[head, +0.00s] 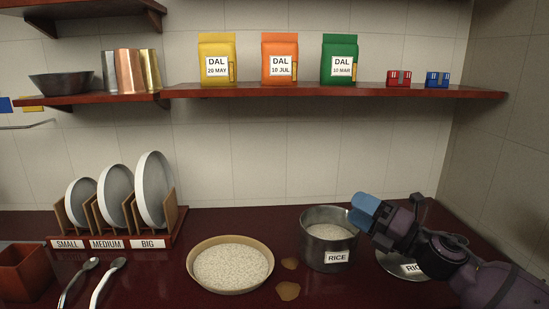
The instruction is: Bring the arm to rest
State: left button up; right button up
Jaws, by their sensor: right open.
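My right arm comes in from the lower right. Its gripper (367,212), with blue fingertips, is open beside the upper right rim of a steel pot (327,252) labelled RICE. The pot stands upright on the counter without a cover and has white rice inside. I cannot tell whether the fingertips touch the rim. A round metal lid (391,262) with a partly hidden RICE label lies under my right arm. My left gripper is out of view.
A wide bowl of rice (188,262) stands left of the pot, with brown spills (288,291) between them. A plate rack (180,226), spoons (107,283) and a reddish box (22,275) are at left. Dal packets (280,48) and small boxes stand on the shelf (330,92).

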jog(key=s+d+f+m+t+h, duration=0.1)
jog(key=s+d+f+m+h, duration=0.2)
jog(key=f+m, duration=0.45)
jog(key=s+d+f+m+t+h, duration=0.1)
jog(key=s+f+m+t+h, duration=0.15)
jog(key=f+m+h, duration=0.5)
jog(key=s+d+f+m+h, duration=0.25)
jog(key=f+m, duration=0.25)
jog(key=m, duration=0.5)
jog(key=s+d+f+m+g+h, duration=0.1)
jog(key=s+f+m, duration=0.3)
jog(key=s+f, duration=0.4)
jog(key=s+d+f+m+g+h, duration=0.2)
jog(key=s+f+m+g, duration=0.2)
jog(key=s+f, duration=0.5)
jog(key=s, duration=0.7)
jog(key=shift+s+f+p, duration=0.15)
jog(key=shift+s+p, duration=0.25)
